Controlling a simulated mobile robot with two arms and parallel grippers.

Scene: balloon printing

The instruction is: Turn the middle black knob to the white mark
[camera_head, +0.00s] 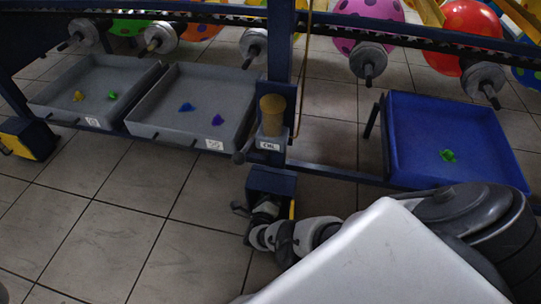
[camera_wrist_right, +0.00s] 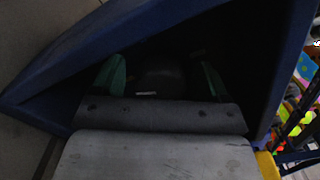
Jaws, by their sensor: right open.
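In the head view, my right arm reaches from the right to a small blue box (camera_head: 271,180) on the frame's post, and its hand is at the box's underside. In the right wrist view, the blue box (camera_wrist_right: 75,62) surrounds my right gripper (camera_wrist_right: 158,76). Its two greenish fingers are apart. Between them is a dark rounded shape (camera_wrist_right: 160,80), likely a black knob, with a small pale mark at its lower edge. It is too dark to tell whether the fingers touch it or which way it points. The other knobs cannot be made out. My left gripper is not in view.
Two grey trays (camera_head: 150,134) with small balloon pieces stand at the left, and a blue tray (camera_head: 410,170) with a green piece at the right. A tan cylinder (camera_head: 272,110) sits above an oil label on the post.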

